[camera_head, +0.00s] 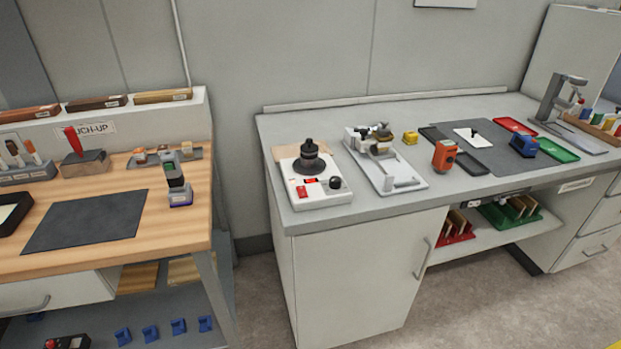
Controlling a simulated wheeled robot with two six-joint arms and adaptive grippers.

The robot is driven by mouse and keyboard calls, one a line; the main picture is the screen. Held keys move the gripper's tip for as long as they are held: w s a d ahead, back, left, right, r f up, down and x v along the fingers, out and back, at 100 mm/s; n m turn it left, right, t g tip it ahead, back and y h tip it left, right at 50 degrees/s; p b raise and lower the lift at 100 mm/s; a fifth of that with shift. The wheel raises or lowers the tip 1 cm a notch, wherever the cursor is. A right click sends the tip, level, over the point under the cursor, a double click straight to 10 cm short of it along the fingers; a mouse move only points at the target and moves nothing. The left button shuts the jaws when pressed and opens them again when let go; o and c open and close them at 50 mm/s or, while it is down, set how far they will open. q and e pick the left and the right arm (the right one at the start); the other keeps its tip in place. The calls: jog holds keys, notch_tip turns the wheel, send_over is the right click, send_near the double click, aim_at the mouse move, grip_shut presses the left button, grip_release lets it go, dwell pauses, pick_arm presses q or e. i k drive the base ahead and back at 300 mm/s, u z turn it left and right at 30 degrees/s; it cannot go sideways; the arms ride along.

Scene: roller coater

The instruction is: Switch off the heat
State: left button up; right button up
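A white unit (330,197) with a sloped front stands at the left end of the grey counter. It carries a dark round plate with a black, knob-topped object (310,149) on it. A red rocker switch (301,191) sits on its left front, with another small red mark or switch beside it. A black round knob (335,183) is on its right front. The switch is too small to tell which way it is set, and no label is readable. Neither of my grippers shows in the head view.
Right of the unit is a white plate with a metal fixture (398,182). Beyond are an orange device (444,155), a grey mat, red and green trays and a press stand (556,100). A wooden bench (180,222) stands at left, with a gap before the counter.

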aim_at(301, 193)
jog(key=k, duration=1.25)
jog(key=z, duration=0.9)
jog(key=i, duration=0.65)
jog(key=z, duration=0.7)
jog(key=i, duration=0.95)
jog(key=u, duration=0.9)
jog(key=i, duration=0.5)
jog(key=u, duration=0.55)
